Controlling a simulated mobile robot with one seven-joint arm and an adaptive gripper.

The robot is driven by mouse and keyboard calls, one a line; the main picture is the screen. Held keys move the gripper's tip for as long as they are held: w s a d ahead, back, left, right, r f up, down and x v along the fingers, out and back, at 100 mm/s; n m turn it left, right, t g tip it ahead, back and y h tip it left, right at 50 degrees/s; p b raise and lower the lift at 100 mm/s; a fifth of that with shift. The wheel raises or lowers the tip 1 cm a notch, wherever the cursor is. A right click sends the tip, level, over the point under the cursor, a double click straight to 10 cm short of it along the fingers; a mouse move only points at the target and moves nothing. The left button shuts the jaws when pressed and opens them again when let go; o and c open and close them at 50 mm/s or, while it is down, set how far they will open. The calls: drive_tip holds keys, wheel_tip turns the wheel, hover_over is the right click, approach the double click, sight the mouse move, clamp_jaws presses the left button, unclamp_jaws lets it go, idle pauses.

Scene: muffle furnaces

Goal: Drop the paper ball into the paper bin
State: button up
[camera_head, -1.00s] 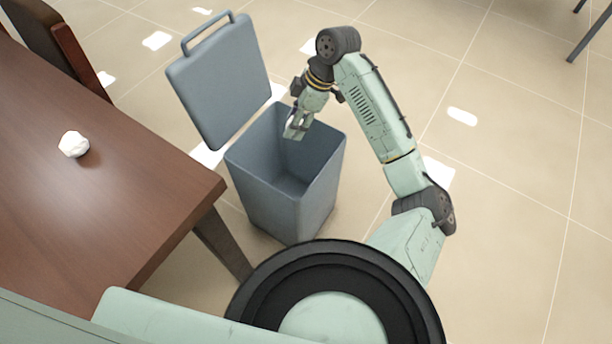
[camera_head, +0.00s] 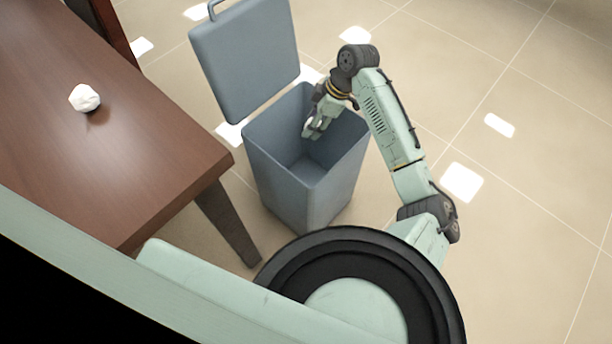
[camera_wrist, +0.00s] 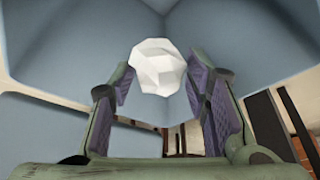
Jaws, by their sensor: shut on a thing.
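A grey-blue paper bin (camera_head: 300,195) stands on the floor right of the table, its lid (camera_head: 245,65) raised. My gripper (camera_head: 313,129) is at the bin's open mouth, fingers pointing down. In the wrist view, my gripper (camera_wrist: 160,82) is shut on a white faceted paper ball (camera_wrist: 157,62) between its purple-padded fingertips. The bin's inner walls (camera_wrist: 60,45) surround it there. In the head view a small bit of white shows at the fingertips. A second white paper ball (camera_head: 85,98) lies on the table.
A brown wooden table (camera_head: 120,150) is on the left, its leg (camera_head: 228,228) close to the bin. A brown chair part (camera_head: 115,25) shows at the top left. The tiled floor (camera_head: 540,160) on the right is clear.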

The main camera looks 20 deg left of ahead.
drive_tip(key=shift+f, duration=0.1)
drive_tip(key=o, duration=0.8)
drive_tip(key=shift+o, duration=0.2)
drive_tip(key=v, duration=1.2)
drive_tip(key=shift+w, duration=0.1)
